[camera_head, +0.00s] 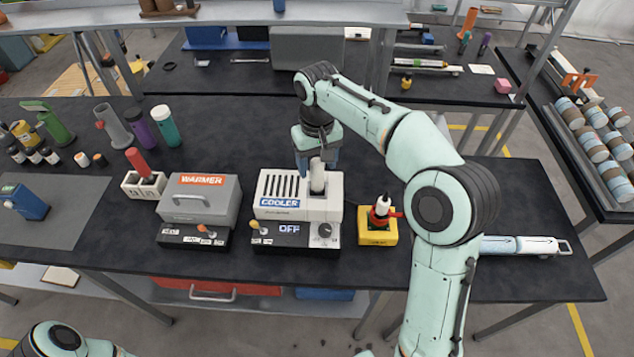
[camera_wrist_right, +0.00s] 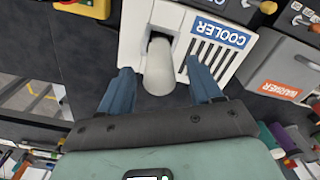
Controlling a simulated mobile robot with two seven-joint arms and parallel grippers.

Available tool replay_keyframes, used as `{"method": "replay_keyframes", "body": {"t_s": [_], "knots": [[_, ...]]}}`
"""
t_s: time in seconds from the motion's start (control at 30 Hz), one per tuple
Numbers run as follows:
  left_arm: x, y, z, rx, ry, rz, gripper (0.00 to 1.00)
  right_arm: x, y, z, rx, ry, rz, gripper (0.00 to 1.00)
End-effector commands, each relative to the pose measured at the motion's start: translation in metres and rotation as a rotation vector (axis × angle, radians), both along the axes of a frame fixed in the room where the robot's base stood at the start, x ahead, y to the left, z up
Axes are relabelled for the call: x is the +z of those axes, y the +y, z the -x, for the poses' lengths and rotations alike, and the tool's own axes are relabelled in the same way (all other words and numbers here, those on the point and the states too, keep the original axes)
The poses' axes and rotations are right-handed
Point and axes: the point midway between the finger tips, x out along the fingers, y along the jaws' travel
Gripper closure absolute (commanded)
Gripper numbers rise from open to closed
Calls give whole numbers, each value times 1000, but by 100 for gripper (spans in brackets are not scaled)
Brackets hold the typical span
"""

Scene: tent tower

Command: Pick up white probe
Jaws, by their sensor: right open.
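The white probe (camera_head: 317,178) stands upright in the opening of the white cooler (camera_head: 333,208), its upper part sticking out. My right gripper (camera_head: 317,160) points down just above and around the probe's top. In the right wrist view, the blue fingers of the gripper (camera_wrist_right: 160,72) are apart, with the white probe (camera_wrist_right: 158,70) between them and a gap on each side. The cooler's label also shows there. My left gripper is out of view; only part of my left arm shows at the lower left.
The grey warmer (camera_head: 205,200) stands left of the cooler. A yellow box (camera_head: 377,236) with a white-and-red piece stands close on its right. A red probe (camera_head: 137,162) sits in a pale block at left. Bottles stand farther back; the table behind the cooler is mostly clear.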

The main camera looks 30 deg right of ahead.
Motion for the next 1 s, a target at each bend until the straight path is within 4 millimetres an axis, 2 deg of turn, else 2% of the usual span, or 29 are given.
{"method": "replay_keyframes", "body": {"t_s": [0.03, 0.2, 0.5, 0.53, 0.7, 0.73, 1.0], "knots": [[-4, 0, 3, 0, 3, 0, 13, -12, 0, 2, -1, 6, 0, 36], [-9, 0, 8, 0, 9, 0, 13, -36, 0, 1, 0, 5, 0, 36], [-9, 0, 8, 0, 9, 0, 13, -40, 0, 0, 0, 1, 0, 36], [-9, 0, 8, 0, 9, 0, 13, -40, 0, 0, 0, 1, 0, 39], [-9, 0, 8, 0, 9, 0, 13, -40, 0, 0, 0, 1, 0, 95], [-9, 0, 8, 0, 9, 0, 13, -40, 0, 0, 0, 1, 0, 100], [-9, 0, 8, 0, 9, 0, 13, -39, 0, 0, 0, 0, 0, 100]]}}
